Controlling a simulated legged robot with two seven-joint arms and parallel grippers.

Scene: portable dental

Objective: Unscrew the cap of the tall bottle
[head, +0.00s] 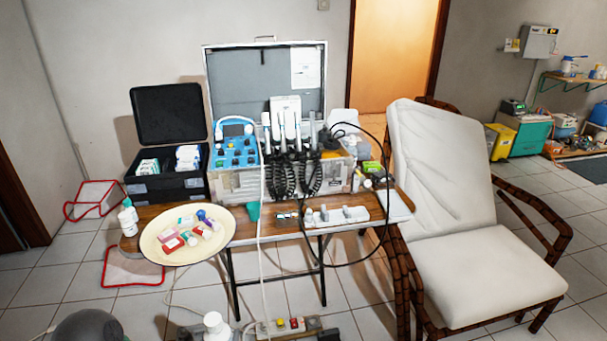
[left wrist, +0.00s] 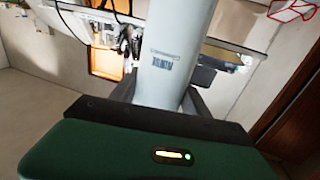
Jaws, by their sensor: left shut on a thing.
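A white bottle (head: 216,331) with a rounded white cap shows at the bottom edge of the head view, and its lower part is cut off. In the left wrist view, a pale cylindrical bottle body with a barcode label (left wrist: 172,60) stands between the dark fingers of my left gripper (left wrist: 178,102). My left gripper is shut on this bottle. In the head view, only small dark parts beside the bottle show of the gripper. The cap does not show clearly in the wrist view. My right gripper is not in view.
A wooden table (head: 140,243) carries a cream tray (head: 150,247) with small boxes, a black case (head: 170,186) and a dental unit (head: 235,183). Another white bottle (head: 127,219) stands at its left end. A white padded chair (head: 470,230) is at the right. Cables hang in front.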

